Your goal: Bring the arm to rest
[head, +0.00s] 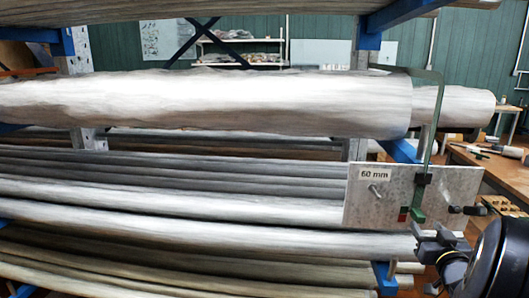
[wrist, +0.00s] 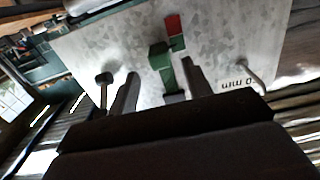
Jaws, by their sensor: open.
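My gripper (head: 434,234) is at the lower right in the head view, just below a grey metal plate marked "60 mm" (head: 392,215). In the wrist view the two dark fingers of my gripper (wrist: 160,86) stand apart, with nothing seen held between them. Behind them is the lower end of a green caliper-like gauge (head: 434,110) with a red tip; it also shows in the wrist view (wrist: 158,57). Whether a finger touches the gauge cannot be told. The gauge's upper arm reaches over the end of a large pale round bar.
The large bar (head: 200,103) lies across a rack with blue arms (head: 402,151). Several long bars (head: 170,190) lie below. A metal pin (head: 376,190) and a black knob (head: 467,210) stick out of the plate. A wooden workbench (head: 490,165) stands at the right.

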